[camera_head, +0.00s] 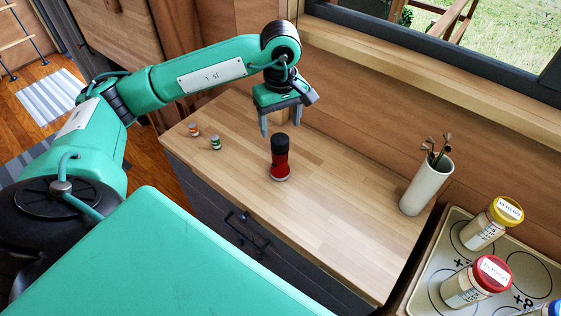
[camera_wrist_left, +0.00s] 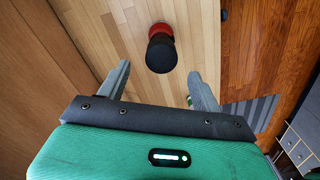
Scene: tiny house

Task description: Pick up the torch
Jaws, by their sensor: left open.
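The torch (camera_head: 280,158) is red with a black top and stands upright on the wooden counter (camera_head: 320,210) in the head view. It also shows in the left wrist view (camera_wrist_left: 161,48), with its black end toward the camera and its red part beyond. My left gripper (camera_head: 281,125) is open and empty, above the counter and just behind the torch in the head view. In the left wrist view its two fingers (camera_wrist_left: 160,80) are spread apart, and the torch appears beyond and between them, not held. My right gripper is not in view.
Two small jars, one orange-banded (camera_head: 194,130) and one green-banded (camera_head: 215,143), stand left of the torch. A white vase (camera_head: 427,184) with utensils stands right. A stovetop with a yellow-lidded jar (camera_head: 492,222) and red-lidded jar (camera_head: 476,281) is at lower right. The counter's middle is clear.

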